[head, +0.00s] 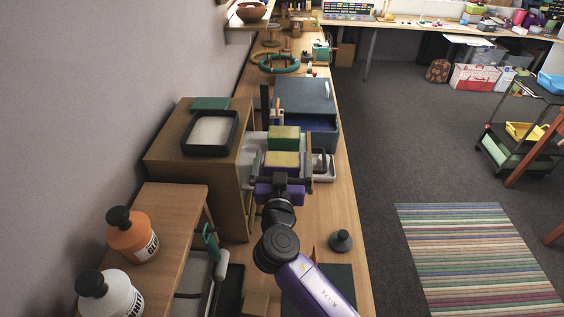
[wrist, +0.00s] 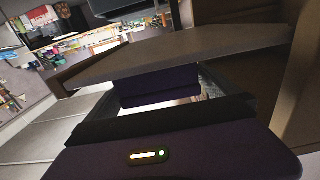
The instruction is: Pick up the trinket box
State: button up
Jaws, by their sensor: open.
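My gripper (head: 281,178) is open, with a finger toward each side of the purple box. In the wrist view a dark purple block (wrist: 158,88) shows beyond my gripper (wrist: 160,112), below a wide grey-brown surface (wrist: 180,58). I see no clear contact with the fingers, and the box's lower part is hidden.
A wooden cabinet (head: 170,148) with a black-rimmed tray (head: 235,133) stands close on the left. A blue-grey drawer unit (head: 308,95) with an open drawer is behind. Orange (head: 130,238) and white (head: 108,298) bottles stand front left. A dark knobbed object (head: 341,241) is on the right.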

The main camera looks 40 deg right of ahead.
jog(key=shift+c, duration=0.4)
jog(key=c, duration=1.1)
jog(key=shift+c, duration=0.5)
jog(key=shift+r, duration=0.1)
